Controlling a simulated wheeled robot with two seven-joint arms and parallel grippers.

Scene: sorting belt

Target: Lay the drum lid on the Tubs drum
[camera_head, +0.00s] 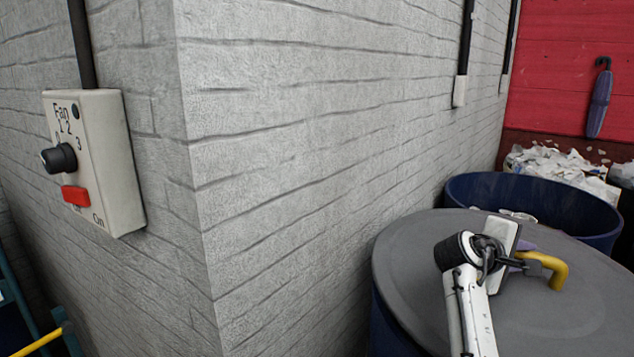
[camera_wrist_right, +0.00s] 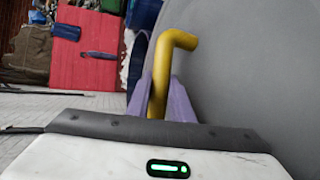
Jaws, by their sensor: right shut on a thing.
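The drum lid (camera_head: 420,255) is a large grey disc with a bent yellow handle (camera_head: 560,272). In the head view it covers the top of a dark blue drum (camera_head: 385,325) at the lower right. I cannot tell whether it touches the rim all round, and no Tubs label shows. My right gripper (camera_head: 536,262) is over the lid, shut on the yellow handle. In the right wrist view its purple fingers (camera_wrist_right: 164,100) stand on either side of the handle (camera_wrist_right: 172,55), with the grey lid (camera_wrist_right: 255,70) to the right. My left gripper is out of view.
An open blue drum (camera_head: 462,190) with white scraps (camera_head: 560,165) stands just behind the lid. A grey brick wall corner (camera_head: 300,170) takes up the middle. A fan switch box (camera_head: 95,160) is on its left face. A purple umbrella (camera_head: 599,103) hangs on the red wall.

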